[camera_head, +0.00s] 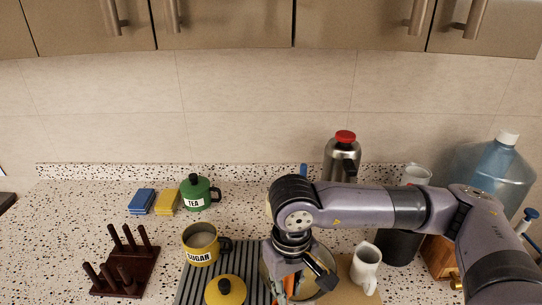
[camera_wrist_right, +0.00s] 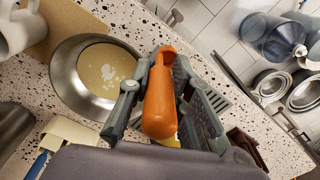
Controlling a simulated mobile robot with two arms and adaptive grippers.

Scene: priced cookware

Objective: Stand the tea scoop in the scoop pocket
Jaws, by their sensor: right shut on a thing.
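An orange scoop-like object (camera_wrist_right: 160,100), which I take to be the tea scoop, is held between the fingers of my right gripper (camera_wrist_right: 166,68) in the right wrist view. Its rounded, hollowed end points toward the top of that view. In the head view my right gripper (camera_head: 291,270) is low in the middle, over the striped mat and bowl, and only a sliver of orange (camera_head: 289,284) shows below it. The gripper is shut on the orange object. I cannot make out a scoop pocket in either view. My left gripper is not in view.
A metal bowl (camera_wrist_right: 67,83) with cream-coloured contents is beside the gripper. A yellow SUGAR mug (camera_head: 200,257), a green TEA pot (camera_head: 195,203), a peg rack (camera_head: 127,278) and a white jug (camera_head: 366,265) stand around. The front-left counter has bare patches.

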